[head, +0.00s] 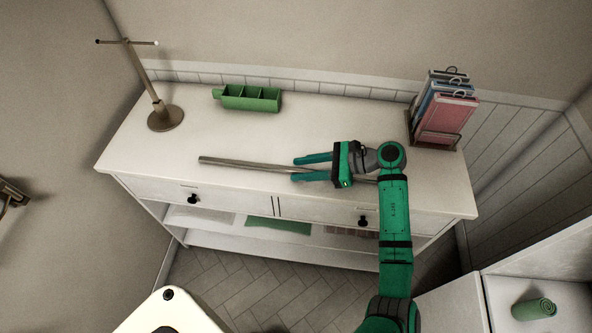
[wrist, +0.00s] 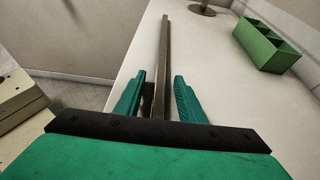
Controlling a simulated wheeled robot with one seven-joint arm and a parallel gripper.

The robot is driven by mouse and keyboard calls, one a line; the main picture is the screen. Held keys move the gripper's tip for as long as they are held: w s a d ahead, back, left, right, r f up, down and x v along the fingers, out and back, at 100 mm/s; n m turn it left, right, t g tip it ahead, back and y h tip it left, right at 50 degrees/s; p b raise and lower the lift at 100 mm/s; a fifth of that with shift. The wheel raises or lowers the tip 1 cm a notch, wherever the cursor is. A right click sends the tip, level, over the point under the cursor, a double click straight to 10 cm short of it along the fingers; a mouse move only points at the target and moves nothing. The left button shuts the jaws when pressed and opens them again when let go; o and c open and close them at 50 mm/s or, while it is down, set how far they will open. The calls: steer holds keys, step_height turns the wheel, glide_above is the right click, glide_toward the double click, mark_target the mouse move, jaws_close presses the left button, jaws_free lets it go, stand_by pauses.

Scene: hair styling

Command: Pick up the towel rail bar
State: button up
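The towel rail bar (head: 240,164) is a long, thin grey metal bar on the white dresser top, lying roughly along its front edge. My gripper (head: 296,168) is over the right part of the bar, with its green fingers spread and pointing left along the bar. In the wrist view the bar (wrist: 163,60) runs away from me between the two fingers (wrist: 161,85), with a gap on each side. The bar's near end is hidden under my gripper in the wrist view.
The dresser (head: 150,135) also carries a T-shaped metal stand (head: 166,117) at left, a green divided tray (head: 250,104) at the back and a rack of folders (head: 440,110) at right. Drawer knobs (head: 193,197) stick out in front. The dresser's left top is mostly clear.

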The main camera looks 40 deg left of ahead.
jaws_close()
stand_by(0.3)
